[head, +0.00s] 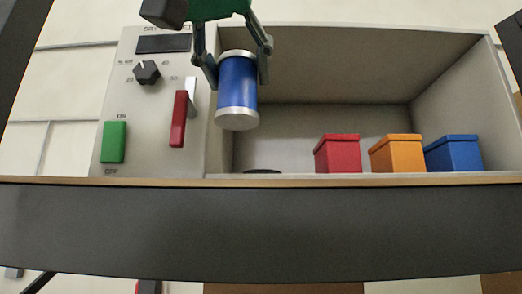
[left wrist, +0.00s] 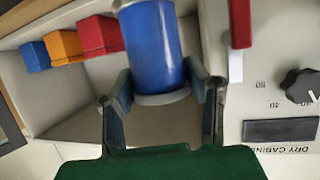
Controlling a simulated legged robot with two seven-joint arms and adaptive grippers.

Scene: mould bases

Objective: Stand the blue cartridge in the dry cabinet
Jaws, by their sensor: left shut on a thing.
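The blue cartridge (head: 237,82) is a cylinder with silver end caps. My left gripper (head: 237,72) is shut on it, one finger on each side, and holds it close to upright with a slight tilt. It hangs at the left part of the dry cabinet (head: 340,38) opening, its lower cap above the cabinet floor. In the left wrist view the cartridge (left wrist: 152,45) sits between the two fingers (left wrist: 160,82). A dark round spot (head: 262,171) shows on the cabinet floor, low and right of the cartridge. My right gripper is not in view.
Red (head: 338,153), orange (head: 397,153) and blue (head: 454,153) lidded boxes stand along the cabinet's right. The control panel at left has a dark knob (head: 147,72), a red handle (head: 179,118) and a green switch (head: 114,142).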

